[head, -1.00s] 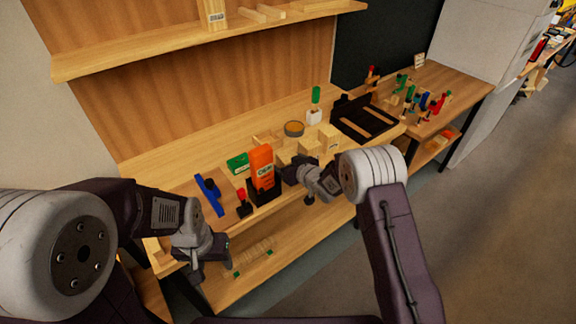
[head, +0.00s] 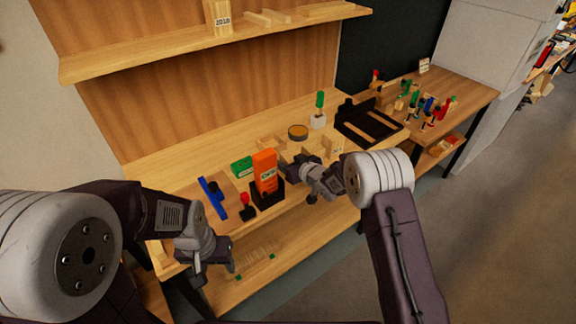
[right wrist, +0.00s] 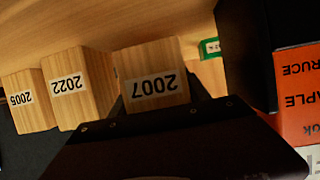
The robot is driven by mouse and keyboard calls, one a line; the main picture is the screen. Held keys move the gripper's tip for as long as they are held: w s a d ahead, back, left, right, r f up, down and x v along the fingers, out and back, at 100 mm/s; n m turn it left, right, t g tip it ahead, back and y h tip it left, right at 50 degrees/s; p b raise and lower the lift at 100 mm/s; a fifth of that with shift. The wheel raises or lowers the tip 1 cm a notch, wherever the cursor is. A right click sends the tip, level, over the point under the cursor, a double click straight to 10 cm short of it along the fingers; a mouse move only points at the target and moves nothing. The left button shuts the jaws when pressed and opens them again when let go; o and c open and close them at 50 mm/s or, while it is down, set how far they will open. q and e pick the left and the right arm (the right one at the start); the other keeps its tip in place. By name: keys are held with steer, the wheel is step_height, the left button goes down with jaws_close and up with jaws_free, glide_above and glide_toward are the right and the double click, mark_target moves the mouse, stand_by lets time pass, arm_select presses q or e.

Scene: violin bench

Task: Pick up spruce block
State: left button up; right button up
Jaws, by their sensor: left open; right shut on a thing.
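Pale wooden blocks with year labels stand in a row in the right wrist view: the block marked 2007 (right wrist: 155,75), one marked 2022 (right wrist: 78,88) and one marked 2005 (right wrist: 29,100). My right gripper (right wrist: 160,92) is shut on the 2007 block, one finger on each side of it. In the head view my right gripper (head: 293,164) hides most of that block, and a pale block (head: 334,147) shows just beyond it. My left gripper (head: 222,270) is open and empty at the bench's front left edge. No block's wood type is readable.
An orange card holder (head: 265,168) in a black stand is close left of my right gripper. A green box (head: 241,167), red-topped tool (head: 246,203) and blue tool (head: 212,198) lie farther left. A round tin (head: 298,132) and black tray (head: 367,124) are behind and right.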

step_height(320, 180, up, 2)
steer(key=shift+r, duration=0.2)
steer(key=s+d+r, duration=0.6)
steer(key=s+d, duration=0.2)
steer(key=shift+d+r+p, duration=0.25)
steer(key=shift+r+p, duration=0.05)
steer(key=shift+p, duration=0.05)
